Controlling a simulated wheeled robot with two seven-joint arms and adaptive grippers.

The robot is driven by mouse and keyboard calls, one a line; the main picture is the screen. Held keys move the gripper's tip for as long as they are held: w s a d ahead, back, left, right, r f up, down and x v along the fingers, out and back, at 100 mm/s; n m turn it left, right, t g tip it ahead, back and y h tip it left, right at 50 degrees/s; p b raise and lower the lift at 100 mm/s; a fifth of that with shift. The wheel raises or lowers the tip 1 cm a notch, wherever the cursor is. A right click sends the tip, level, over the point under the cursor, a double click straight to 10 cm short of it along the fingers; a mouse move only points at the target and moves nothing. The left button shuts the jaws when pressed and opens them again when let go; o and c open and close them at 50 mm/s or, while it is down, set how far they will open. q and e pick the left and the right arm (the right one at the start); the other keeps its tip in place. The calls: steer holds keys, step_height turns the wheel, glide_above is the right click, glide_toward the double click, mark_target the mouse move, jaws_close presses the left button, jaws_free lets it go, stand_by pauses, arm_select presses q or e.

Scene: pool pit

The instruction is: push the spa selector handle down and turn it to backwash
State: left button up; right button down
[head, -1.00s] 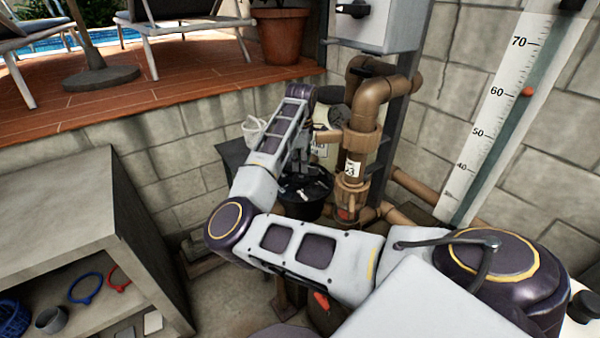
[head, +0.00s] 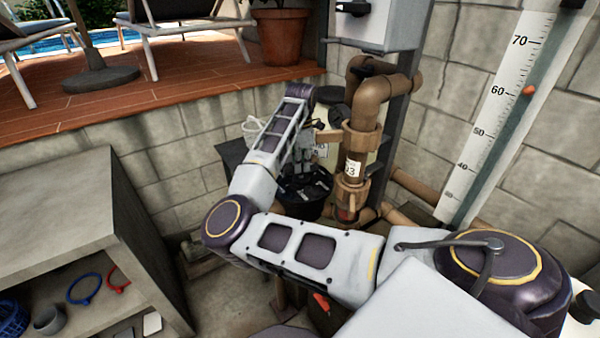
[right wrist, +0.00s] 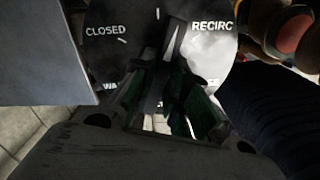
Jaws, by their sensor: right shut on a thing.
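The black selector valve (head: 292,207) stands low beside the brown pipes in the head view, partly hidden by my right arm. Its round dial plate (right wrist: 110,48) shows in the right wrist view, with "CLOSED" at left, "RECIRC" at right and a partly covered label starting "WA" at lower left. My right gripper (right wrist: 168,92) is over the plate, its two fingers shut around the dark spa selector handle (right wrist: 165,58). The handle's exact pointing direction and whether it is pressed down cannot be told. No "backwash" label is readable. My left gripper is out of view.
Brown pipes (head: 366,115) with a tagged valve rise just right of the selector. A grey shelf (head: 60,180) with rings and cups stands at left. A stone wall and a white depth scale (head: 495,110) bound the right side.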

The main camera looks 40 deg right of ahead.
steer(key=shift+f+n, duration=0.1)
steer(key=shift+n, duration=1.8)
steer(key=c, duration=1.3)
jaws_free()
steer(key=shift+r+p, duration=1.35)
steer(key=shift+r, duration=2.2)
steer(key=shift+r, duration=0.1)
step_height(320, 180, up, 9)
steer(key=p, duration=0.9)
